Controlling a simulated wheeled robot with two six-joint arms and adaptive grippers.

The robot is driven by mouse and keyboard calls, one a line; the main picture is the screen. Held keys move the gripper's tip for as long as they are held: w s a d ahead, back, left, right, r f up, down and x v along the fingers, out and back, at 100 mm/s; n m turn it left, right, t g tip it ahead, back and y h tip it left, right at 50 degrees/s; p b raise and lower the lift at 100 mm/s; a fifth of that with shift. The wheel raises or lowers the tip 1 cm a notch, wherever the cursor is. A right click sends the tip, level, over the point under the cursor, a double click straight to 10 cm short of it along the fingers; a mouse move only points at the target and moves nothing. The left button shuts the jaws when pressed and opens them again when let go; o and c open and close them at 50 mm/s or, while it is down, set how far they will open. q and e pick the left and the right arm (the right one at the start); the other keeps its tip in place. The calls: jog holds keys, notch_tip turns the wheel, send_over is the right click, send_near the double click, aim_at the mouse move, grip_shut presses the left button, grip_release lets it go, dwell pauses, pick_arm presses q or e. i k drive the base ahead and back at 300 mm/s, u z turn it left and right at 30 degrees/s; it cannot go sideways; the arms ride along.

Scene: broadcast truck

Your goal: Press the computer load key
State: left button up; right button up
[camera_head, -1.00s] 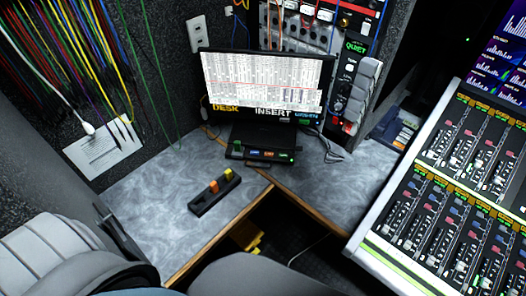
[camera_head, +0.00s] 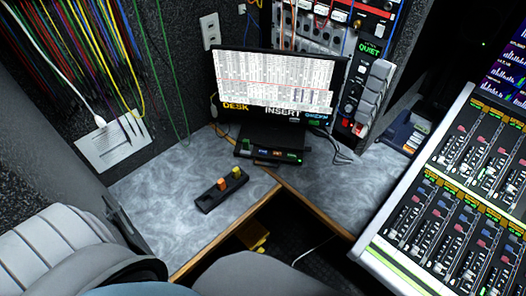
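A computer monitor (camera_head: 275,80) stands on the grey desk at the back, showing a white table with the words DESK and INSERT below it. A dark unit (camera_head: 268,153) with small orange, blue and green lit keys sits at the foot of the monitor. A small black box (camera_head: 207,203) with an orange key (camera_head: 222,184) and a yellow key (camera_head: 236,172) lies on the desk in front of it. I cannot read a load label on any key. Neither of my grippers shows in this view, and nothing touches the keys.
A large mixing console (camera_head: 450,205) fills the right side. A grey padded chair (camera_head: 50,245) takes the lower left. Rack gear (camera_head: 352,85) stands right of the monitor, and cables (camera_head: 90,60) hang at the left. The desk top (camera_head: 170,190) around the black box is clear.

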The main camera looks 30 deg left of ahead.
aim_at(261, 151)
jog(key=k, duration=0.65)
jog(key=z, duration=0.5)
jog(key=i, duration=1)
jog(key=u, duration=0.5)
